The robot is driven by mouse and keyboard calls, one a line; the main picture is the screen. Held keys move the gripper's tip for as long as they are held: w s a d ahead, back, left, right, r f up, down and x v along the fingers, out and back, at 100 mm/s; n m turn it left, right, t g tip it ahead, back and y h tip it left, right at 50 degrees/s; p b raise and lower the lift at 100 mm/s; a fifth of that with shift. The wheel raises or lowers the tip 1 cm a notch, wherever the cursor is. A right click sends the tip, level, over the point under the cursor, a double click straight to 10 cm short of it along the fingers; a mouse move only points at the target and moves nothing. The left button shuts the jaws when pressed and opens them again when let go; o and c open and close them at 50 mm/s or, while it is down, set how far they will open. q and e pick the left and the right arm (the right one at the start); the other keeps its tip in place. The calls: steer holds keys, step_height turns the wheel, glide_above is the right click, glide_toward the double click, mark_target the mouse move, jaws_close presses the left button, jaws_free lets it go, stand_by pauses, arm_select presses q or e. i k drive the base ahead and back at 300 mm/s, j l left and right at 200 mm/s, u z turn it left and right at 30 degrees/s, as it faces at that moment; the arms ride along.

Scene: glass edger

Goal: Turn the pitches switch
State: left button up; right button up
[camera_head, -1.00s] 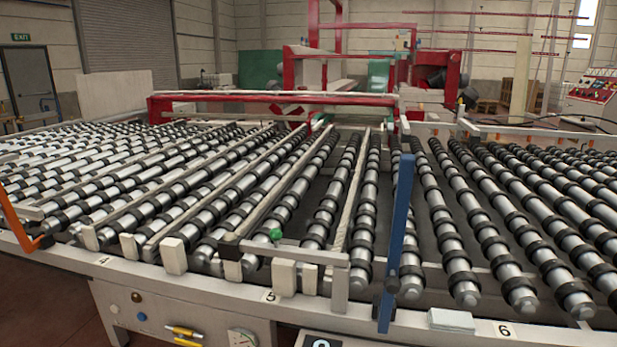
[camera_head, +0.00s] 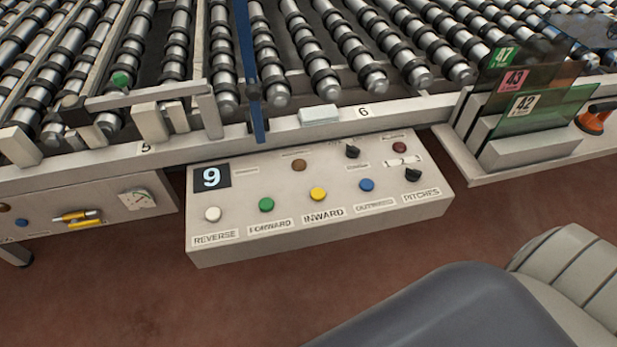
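The pitches switch (camera_head: 412,174) is a black rotary knob at the right end of a beige control panel (camera_head: 330,229), just above the PITCHES label (camera_head: 421,195). A display (camera_head: 211,178) at the panel's left shows 9. The front row also has a white button (camera_head: 212,214), a green one (camera_head: 266,205), a yellow one (camera_head: 318,194) and a blue one (camera_head: 367,184). Another black knob (camera_head: 352,151) sits in the back row. A grey, rounded part, likely my own arm, fills the lower right. Neither gripper is in view.
The roller conveyor (camera_head: 300,45) lies behind the panel, with a blue upright bar (camera_head: 249,75) at its edge. Numbered glass sheets (camera_head: 520,105) stand in a rack at right, beside an orange-handled tool (camera_head: 594,121). Reddish floor (camera_head: 330,285) is open in front.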

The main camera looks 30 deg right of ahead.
mark_target(411, 175)
steer(key=z, duration=1.6)
